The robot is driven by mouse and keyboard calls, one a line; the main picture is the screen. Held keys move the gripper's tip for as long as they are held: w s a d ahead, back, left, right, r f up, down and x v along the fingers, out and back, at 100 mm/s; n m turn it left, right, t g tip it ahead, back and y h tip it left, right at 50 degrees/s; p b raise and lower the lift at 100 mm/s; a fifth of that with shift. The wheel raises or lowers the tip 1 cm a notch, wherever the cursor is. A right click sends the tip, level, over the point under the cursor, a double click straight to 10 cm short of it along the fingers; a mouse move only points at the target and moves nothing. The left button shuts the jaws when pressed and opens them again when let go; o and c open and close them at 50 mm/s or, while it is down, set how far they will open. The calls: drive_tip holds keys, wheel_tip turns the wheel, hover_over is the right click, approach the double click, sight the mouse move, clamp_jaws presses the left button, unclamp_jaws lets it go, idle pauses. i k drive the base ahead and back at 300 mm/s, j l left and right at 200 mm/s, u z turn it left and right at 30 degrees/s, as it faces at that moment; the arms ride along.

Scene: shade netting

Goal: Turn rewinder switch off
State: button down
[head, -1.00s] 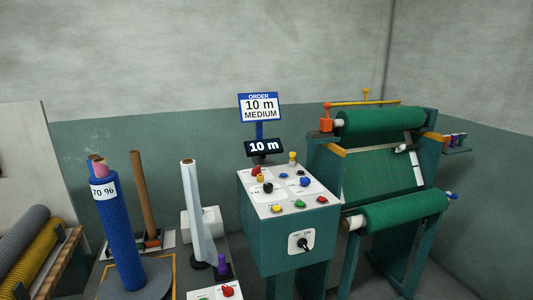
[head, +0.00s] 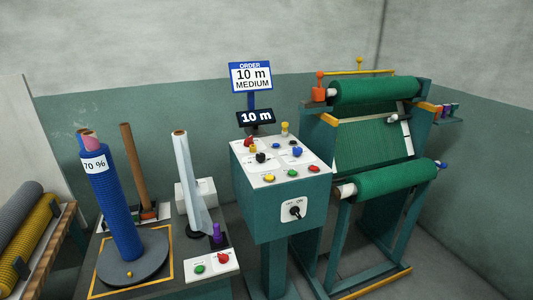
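The rewinder switch (head: 295,211) is a black rotary knob on a white plate on the front face of the teal control box (head: 265,215). Small lettering stands above the knob, with OFF at the left and ON at the right. The knob's handle looks tilted, but its exact setting is too small to tell. My gripper is not in view.
The rewinder (head: 375,145) with green net rolls stands right of the box. A display (head: 256,117) reads 10 m, below an order sign (head: 250,77). At the left, a blue net roll (head: 110,205) stands on a grey disc, beside a small button panel (head: 210,265).

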sight(248, 142)
drive_tip(key=i+j, duration=0.1)
drive_tip(key=j, duration=0.35)
drive_tip(key=i+j, duration=0.15)
drive_tip(key=j, duration=0.3)
drive_tip(key=i+j, duration=0.1)
drive_tip(key=j, duration=0.35)
drive_tip(key=i+j, duration=0.15)
drive_tip(key=j, duration=0.25)
drive_tip(key=i+j, duration=0.1)
drive_tip(key=j, duration=0.35)
drive_tip(key=i+j, duration=0.15)
drive_tip(key=j, duration=0.3)
drive_tip(key=i+j, duration=0.1)
drive_tip(key=j, duration=0.35)
drive_tip(key=i+z, duration=0.05)
